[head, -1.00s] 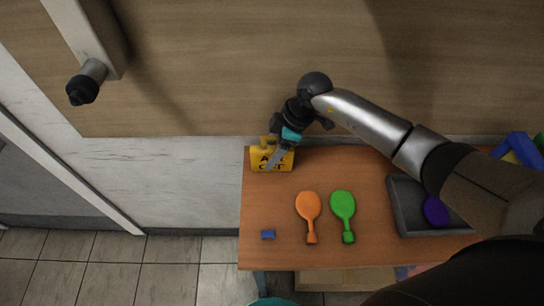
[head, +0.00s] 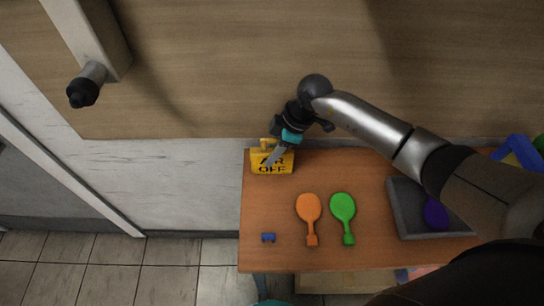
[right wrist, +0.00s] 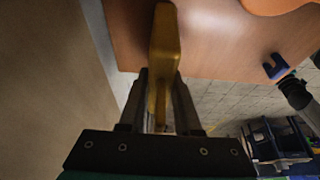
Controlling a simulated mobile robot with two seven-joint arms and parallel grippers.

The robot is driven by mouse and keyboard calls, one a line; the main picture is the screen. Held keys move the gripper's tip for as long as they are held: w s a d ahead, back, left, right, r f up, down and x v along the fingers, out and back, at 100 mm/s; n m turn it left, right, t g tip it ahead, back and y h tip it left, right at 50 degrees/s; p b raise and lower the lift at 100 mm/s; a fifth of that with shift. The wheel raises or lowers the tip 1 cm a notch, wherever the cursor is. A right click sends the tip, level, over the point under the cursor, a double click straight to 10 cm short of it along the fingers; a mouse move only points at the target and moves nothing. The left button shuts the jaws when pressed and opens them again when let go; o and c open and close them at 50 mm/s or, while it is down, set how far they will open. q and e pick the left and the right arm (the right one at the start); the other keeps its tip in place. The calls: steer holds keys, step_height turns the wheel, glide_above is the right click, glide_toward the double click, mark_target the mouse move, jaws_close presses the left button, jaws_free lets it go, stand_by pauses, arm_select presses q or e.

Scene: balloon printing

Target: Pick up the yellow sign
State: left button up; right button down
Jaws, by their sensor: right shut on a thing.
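The yellow sign (head: 284,167) with dark lettering, "OFF" readable on its lower line, stands at the back left corner of the wooden table. My right gripper (head: 270,158) reaches in from above, and its finger covers part of the upper lettering. In the right wrist view the sign (right wrist: 164,45) shows edge-on as a narrow yellow bar between the two fingers (right wrist: 160,100), which are shut on it. The sign is still at the tabletop in the head view; whether it has any clearance I cannot tell. My left gripper is not in view.
An orange paddle-shaped piece (head: 309,208) and a green one (head: 343,208) lie mid-table. A small blue piece (head: 268,238) lies at front left. A grey tray (head: 408,215) with a purple piece (head: 436,212) stands right. The wall is close behind the table.

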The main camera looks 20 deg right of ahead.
steer(key=shift+r, duration=0.1)
step_height(320, 180, up, 20)
steer(key=p, duration=0.1)
stand_by(1.0)
